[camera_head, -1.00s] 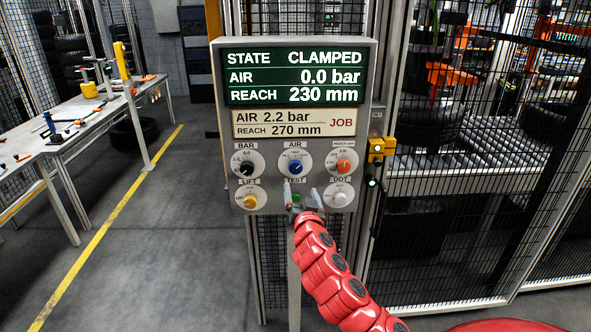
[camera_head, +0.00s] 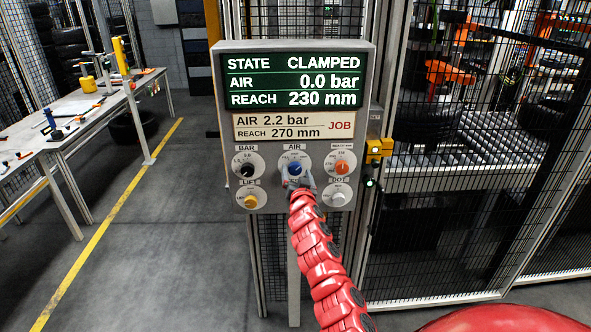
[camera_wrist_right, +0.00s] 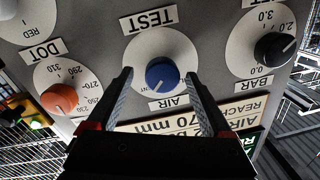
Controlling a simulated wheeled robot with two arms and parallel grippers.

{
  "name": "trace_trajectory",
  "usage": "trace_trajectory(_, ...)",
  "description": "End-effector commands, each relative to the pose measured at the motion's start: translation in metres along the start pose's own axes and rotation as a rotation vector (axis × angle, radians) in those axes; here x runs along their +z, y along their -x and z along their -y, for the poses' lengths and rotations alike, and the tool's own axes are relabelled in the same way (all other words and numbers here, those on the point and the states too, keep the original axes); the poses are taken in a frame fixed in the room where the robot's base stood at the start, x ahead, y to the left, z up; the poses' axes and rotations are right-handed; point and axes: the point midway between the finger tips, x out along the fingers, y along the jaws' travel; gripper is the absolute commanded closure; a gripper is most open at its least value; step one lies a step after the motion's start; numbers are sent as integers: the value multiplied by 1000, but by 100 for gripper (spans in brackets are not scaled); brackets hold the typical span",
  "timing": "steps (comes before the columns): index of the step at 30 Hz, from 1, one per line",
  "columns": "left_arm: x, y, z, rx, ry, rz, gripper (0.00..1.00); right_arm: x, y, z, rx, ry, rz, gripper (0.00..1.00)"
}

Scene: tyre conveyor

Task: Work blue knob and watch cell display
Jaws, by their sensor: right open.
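The blue knob (camera_head: 295,168) sits under the AIR label on the grey control panel (camera_head: 366,120). My right gripper (camera_head: 296,180) is at the knob from below. In the right wrist view, which shows the panel upside down, the open fingers (camera_wrist_right: 159,78) stand on either side of the blue knob (camera_wrist_right: 162,72), with gaps visible. The cell display (camera_head: 293,81) reads STATE CLAMPED, AIR 0.0 bar, REACH 230 mm. The job plate (camera_head: 293,126) below it reads AIR 2.2 bar, REACH 270 mm. My left gripper is not in view.
A black BAR knob (camera_head: 247,170) and an orange knob (camera_head: 342,167) flank the blue one. Below are a yellow LIFT knob (camera_head: 250,201) and a white DOT knob (camera_head: 340,197). Mesh fencing stands right of the panel. A workbench (camera_head: 100,105) stands at left.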

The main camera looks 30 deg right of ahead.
Motion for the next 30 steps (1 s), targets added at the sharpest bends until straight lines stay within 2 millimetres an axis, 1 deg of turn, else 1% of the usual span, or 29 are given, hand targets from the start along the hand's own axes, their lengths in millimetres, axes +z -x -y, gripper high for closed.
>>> trace_trajectory(1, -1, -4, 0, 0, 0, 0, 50, -2, -3, 1, 1, -1, 1, 16)
trace_trajectory(6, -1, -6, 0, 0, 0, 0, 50, 1, -8, 2, -2, 0, 3, 16)
trace_trajectory(15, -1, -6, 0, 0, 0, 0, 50, 3, -9, 2, -3, 2, 3, 16)
trace_trajectory(16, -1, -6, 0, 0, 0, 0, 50, 2, -9, 2, -3, 2, 3, 18)
trace_trajectory(20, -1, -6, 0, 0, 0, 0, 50, 2, -8, 2, -3, 1, 3, 41)
trace_trajectory(21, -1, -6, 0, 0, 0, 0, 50, 3, -8, 2, -3, 1, 3, 48)
trace_trajectory(23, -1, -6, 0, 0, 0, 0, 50, 2, -8, 2, -3, 1, 3, 59)
trace_trajectory(24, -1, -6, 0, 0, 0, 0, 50, 3, -8, 2, -3, 1, 3, 66)
trace_trajectory(26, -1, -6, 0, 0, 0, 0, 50, 2, -8, 2, -3, 1, 3, 77)
trace_trajectory(27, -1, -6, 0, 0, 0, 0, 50, 2, -8, 2, -3, 1, 3, 84)
trace_trajectory(30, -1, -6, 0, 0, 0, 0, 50, 2, -8, 2, -3, 1, 3, 100)
